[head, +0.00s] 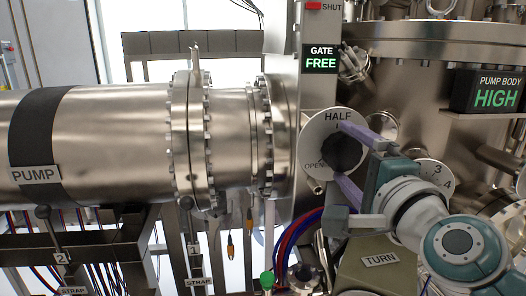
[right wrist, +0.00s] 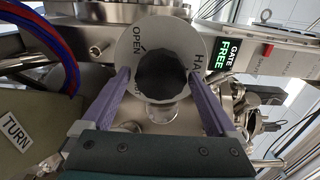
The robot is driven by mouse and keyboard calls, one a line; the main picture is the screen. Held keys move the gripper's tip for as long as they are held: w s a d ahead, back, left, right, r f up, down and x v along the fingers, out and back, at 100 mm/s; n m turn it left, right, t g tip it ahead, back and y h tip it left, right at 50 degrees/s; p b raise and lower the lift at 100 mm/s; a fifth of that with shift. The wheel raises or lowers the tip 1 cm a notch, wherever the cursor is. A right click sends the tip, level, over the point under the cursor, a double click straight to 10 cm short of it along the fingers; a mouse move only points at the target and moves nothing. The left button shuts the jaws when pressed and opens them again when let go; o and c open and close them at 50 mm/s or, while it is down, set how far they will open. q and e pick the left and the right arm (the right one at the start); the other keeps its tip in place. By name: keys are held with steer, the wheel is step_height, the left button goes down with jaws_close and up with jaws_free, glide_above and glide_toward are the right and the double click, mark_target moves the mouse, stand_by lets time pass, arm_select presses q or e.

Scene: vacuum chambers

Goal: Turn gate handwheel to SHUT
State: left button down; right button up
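The gate handwheel (head: 342,153) is a dark scalloped knob at the middle of a round white dial plate (head: 320,133). HALF is printed at the dial's top and OPEN at its lower left; no SHUT mark on the dial shows. My right gripper (head: 339,152) reaches in from the right, its purple fingers apart above and below the knob. My left gripper is not in view.
A gate sign (head: 321,59) reads FREE, and a red marker (head: 313,6) sits beside SHUT above it. The PUMP BODY sign (head: 497,91) reads HIGH. A TURN-labelled block (head: 380,262) and red and blue hoses (head: 290,240) lie below. The pump cylinder (head: 110,140) fills the left.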

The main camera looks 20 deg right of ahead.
steer(key=shift+o, duration=0.2)
steer(key=v, duration=1)
steer(key=shift+p, duration=0.45)
steer(key=shift+w+a, duration=0.1)
